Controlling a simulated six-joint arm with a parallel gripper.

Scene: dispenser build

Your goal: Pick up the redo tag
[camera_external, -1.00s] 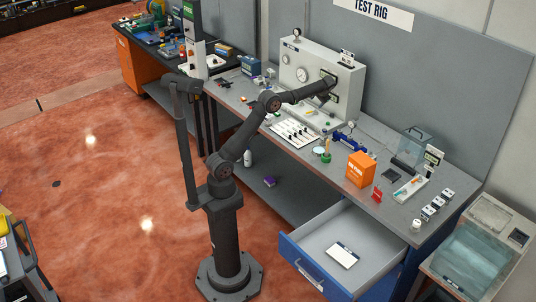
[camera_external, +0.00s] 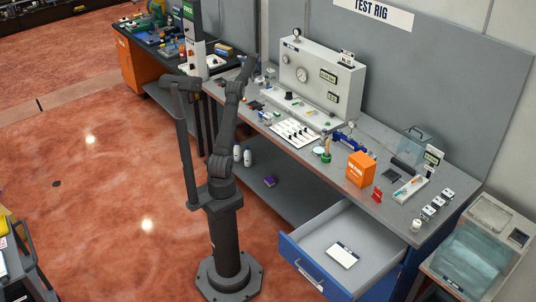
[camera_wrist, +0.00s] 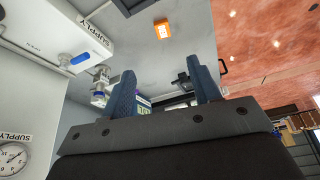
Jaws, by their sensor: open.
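A small red tag-like piece (camera_external: 377,195) stands on the bench near its front edge, just right of the orange box (camera_external: 362,169). It may be the redo tag; I cannot read any writing on it. My gripper (camera_external: 251,66) is raised above the left part of the bench, far from the red piece. In the wrist view my gripper (camera_wrist: 163,88) has its two fingers apart with nothing held between them. I make out no red tag in the wrist view.
The grey test panel (camera_external: 320,82) stands at the back of the bench. A white slotted tray (camera_external: 293,133), a blue fixture (camera_external: 348,143) and a white holder (camera_external: 411,188) lie along the bench. The drawer (camera_external: 322,240) is open below, with a white card inside.

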